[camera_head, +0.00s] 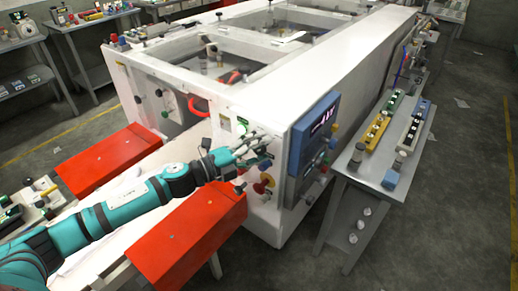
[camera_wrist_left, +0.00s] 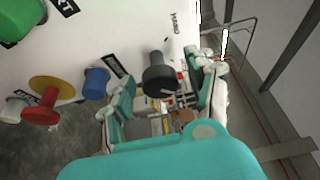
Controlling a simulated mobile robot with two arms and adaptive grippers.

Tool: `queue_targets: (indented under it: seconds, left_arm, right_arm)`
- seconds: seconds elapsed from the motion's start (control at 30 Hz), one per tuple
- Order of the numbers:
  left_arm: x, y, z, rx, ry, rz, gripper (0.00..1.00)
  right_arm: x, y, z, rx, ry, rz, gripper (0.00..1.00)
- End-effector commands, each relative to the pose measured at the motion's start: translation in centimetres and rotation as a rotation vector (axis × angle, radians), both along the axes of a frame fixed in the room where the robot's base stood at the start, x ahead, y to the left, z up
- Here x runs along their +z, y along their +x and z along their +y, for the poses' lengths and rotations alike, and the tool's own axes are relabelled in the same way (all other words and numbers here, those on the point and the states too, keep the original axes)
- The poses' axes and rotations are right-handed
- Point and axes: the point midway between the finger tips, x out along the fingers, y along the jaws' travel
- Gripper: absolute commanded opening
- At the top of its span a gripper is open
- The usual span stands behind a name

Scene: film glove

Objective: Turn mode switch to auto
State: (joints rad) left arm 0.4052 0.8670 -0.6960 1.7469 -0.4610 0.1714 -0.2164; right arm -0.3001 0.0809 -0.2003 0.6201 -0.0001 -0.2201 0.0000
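The mode switch appears to be the black knob (camera_wrist_left: 160,75) on the white panel (camera_wrist_left: 120,30), in the middle of the left wrist view. A partly readable label (camera_wrist_left: 173,24) is printed beside it. My left gripper (camera_wrist_left: 168,90) is open, with its teal and white fingers apart on either side of the knob in the picture. I cannot tell whether they touch it. In the head view my left gripper (camera_head: 256,148) is at the front corner of the white machine (camera_head: 345,65), and I cannot make out the black knob there. My right gripper is not in view.
Beside the black knob are a blue knob (camera_wrist_left: 96,83), a red and yellow button (camera_wrist_left: 45,95) and a green button (camera_wrist_left: 18,18). Red covers (camera_head: 190,238) flank my left arm. A blue control screen (camera_head: 313,130) and a grey side table (camera_head: 365,170) stand to the right.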

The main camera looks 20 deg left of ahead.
Motion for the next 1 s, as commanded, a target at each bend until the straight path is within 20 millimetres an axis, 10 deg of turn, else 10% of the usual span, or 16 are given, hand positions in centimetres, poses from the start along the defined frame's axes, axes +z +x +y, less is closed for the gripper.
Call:
queue_targets:
  seconds: [0.37,1.0]
  left_arm:
    - [-0.2,-1.0,1.0,0.003,0.000,0.004,0.57]
    - [0.0,-8.3,7.6,0.000,0.000,0.003,0.57]
  right_arm:
    - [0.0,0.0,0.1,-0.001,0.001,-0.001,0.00]
    - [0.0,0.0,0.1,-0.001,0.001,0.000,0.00]
